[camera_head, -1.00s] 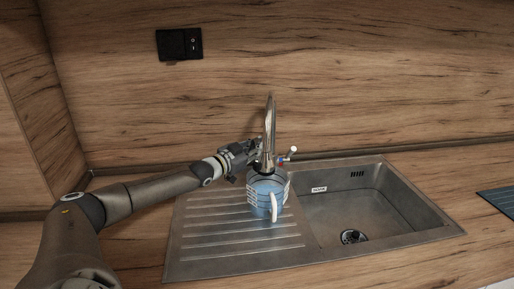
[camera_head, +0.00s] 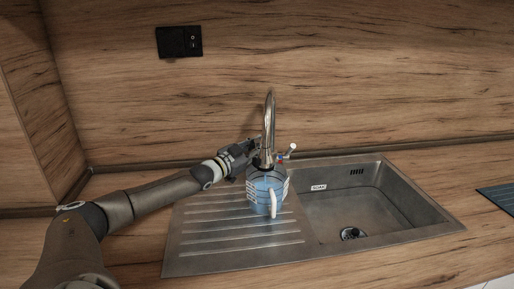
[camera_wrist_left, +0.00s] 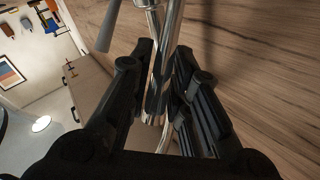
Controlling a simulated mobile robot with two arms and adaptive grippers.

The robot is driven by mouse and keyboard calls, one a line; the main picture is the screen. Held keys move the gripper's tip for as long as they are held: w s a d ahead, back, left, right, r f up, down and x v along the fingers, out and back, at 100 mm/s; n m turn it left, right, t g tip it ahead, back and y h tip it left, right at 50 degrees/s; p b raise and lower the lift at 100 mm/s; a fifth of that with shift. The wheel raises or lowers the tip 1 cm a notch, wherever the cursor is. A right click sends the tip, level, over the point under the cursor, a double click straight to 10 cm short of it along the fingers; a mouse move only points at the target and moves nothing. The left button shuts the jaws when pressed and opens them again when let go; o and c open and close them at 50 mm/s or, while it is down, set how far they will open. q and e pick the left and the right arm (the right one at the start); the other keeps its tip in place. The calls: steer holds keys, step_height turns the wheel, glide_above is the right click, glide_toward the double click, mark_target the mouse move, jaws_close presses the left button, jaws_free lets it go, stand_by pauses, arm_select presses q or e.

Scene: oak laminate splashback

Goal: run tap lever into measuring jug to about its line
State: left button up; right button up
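The tap (camera_head: 269,122) stands upright behind the sink; its lever (camera_head: 290,149) sticks out to the right with a pale tip. The lever also shows as a grey bar at the top of the left wrist view (camera_wrist_left: 110,24). The measuring jug (camera_head: 257,196), clear with a white handle towards me, stands under the tap on the drainer and holds bluish liquid; its line cannot be read. My left gripper (camera_head: 254,146) is left of the tap. In the left wrist view its fingers (camera_wrist_left: 165,62) are apart, with the chrome tap between or just beyond them; contact is unclear.
The steel drainer (camera_head: 205,247) lies left of the sink bowl (camera_head: 385,205), which is empty, with a small label on its wall. A dark mat (camera_head: 498,198) is at the far right. A black socket (camera_head: 180,42) is on the wood splashback.

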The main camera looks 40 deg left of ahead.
arm_select(q)
steer(key=shift+o, duration=1)
steer(key=shift+s, duration=0.15)
steer(key=s, duration=1.1)
steer(key=shift+s+a+f, duration=0.25)
steer(key=shift+s+f, duration=0.1)
steer(key=shift+f, duration=0.05)
stand_by(1.1)
